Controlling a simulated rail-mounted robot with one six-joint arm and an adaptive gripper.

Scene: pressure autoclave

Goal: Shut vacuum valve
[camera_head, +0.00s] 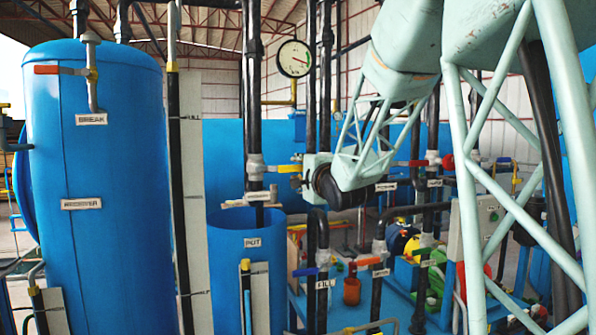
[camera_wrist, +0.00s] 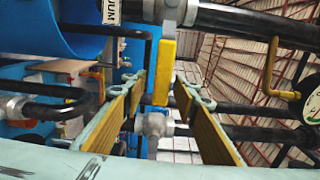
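The vacuum valve's yellow handle (camera_head: 284,169) sticks out to the right from a grey fitting on a vertical black pipe in the head view. In the wrist view the handle (camera_wrist: 163,72) lies crosswise to its pipe, and a label ending in "UUM" (camera_wrist: 108,11) is beside the valve. My gripper (camera_wrist: 161,88) is open. Its two yellow-padded fingers stand on either side of the handle's line, with a gap visible on each side. In the head view my gripper is right of the handle, its fingers mostly hidden behind my wrist.
A pressure gauge (camera_head: 294,58) is above the valve. The blue receiver tank (camera_head: 100,180) is at left and the blue pot (camera_head: 246,270) is below the valve. A red-handled valve (camera_head: 412,163) is to the right. Black pipes run close around my gripper.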

